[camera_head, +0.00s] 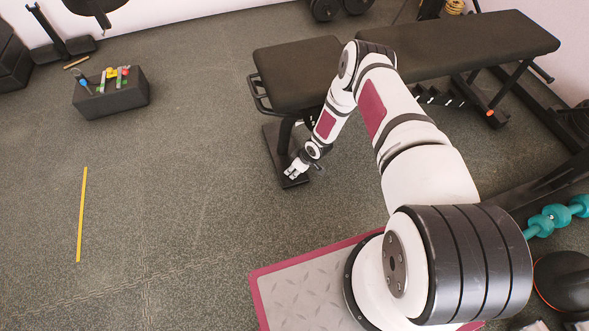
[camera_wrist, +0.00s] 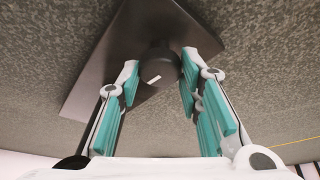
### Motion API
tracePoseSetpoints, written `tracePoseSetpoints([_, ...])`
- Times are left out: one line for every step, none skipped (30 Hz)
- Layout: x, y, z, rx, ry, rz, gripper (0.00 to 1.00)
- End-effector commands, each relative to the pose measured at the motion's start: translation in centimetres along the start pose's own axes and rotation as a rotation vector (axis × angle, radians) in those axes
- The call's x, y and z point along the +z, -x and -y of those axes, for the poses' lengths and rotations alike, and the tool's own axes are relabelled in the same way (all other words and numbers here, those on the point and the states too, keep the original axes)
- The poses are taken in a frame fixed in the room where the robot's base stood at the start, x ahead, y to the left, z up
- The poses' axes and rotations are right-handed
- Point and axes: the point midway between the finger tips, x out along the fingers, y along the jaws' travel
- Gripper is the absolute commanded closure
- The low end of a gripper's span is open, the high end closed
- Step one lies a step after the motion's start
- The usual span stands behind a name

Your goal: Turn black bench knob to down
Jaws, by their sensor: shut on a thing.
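The black bench knob (camera_wrist: 160,58) shows in the wrist view between the two teal-padded fingers of my gripper (camera_wrist: 160,80). A short white mark on the knob's face is slightly tilted from level in that view. My gripper is shut on the knob, with one finger at each side. The knob stands in front of a dark plate (camera_wrist: 105,72). In the head view, my gripper (camera_head: 294,171) is low at the front foot of the black bench (camera_head: 295,75). The knob is hidden there by my gripper.
A black box (camera_head: 112,98) with small colourful items stands at the upper left. A yellow strip (camera_head: 82,215) lies on the grey floor. Teal dumbbells (camera_head: 555,215) lie at the right. The floor left of the bench is mostly clear.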

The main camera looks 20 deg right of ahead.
Motion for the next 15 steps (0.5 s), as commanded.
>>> tracePoseSetpoints([0.10,-0.06,-0.02,-0.005,0.009,0.001,0.95])
tracePoseSetpoints([0.09,-0.06,-0.02,-0.007,0.016,0.000,0.95])
tracePoseSetpoints([0.07,-0.06,-0.03,-0.010,0.022,0.000,0.95])
tracePoseSetpoints([0.07,-0.05,-0.03,-0.012,0.026,0.000,0.95])
tracePoseSetpoints([0.08,-0.06,-0.02,-0.013,0.030,0.000,0.95])
tracePoseSetpoints([0.08,-0.06,-0.01,-0.015,0.034,0.001,0.95])
tracePoseSetpoints([0.08,-0.06,-0.01,-0.016,0.037,0.001,0.95])
tracePoseSetpoints([0.08,-0.06,0.00,-0.017,0.039,0.001,0.95])
tracePoseSetpoints([0.09,-0.06,0.00,-0.017,0.040,0.001,0.95])
tracePoseSetpoints([0.09,-0.06,0.00,-0.017,0.041,0.002,0.95])
tracePoseSetpoints([0.09,-0.06,0.00,-0.018,0.041,0.002,0.95])
tracePoseSetpoints([0.09,-0.06,0.00,-0.018,0.041,0.002,0.95])
tracePoseSetpoints([0.09,-0.06,0.00,-0.018,0.041,0.002,0.95])
tracePoseSetpoints([0.09,-0.06,0.00,-0.017,0.041,0.002,0.95])
tracePoseSetpoints([0.10,-0.06,0.00,-0.017,0.041,0.002,0.95])
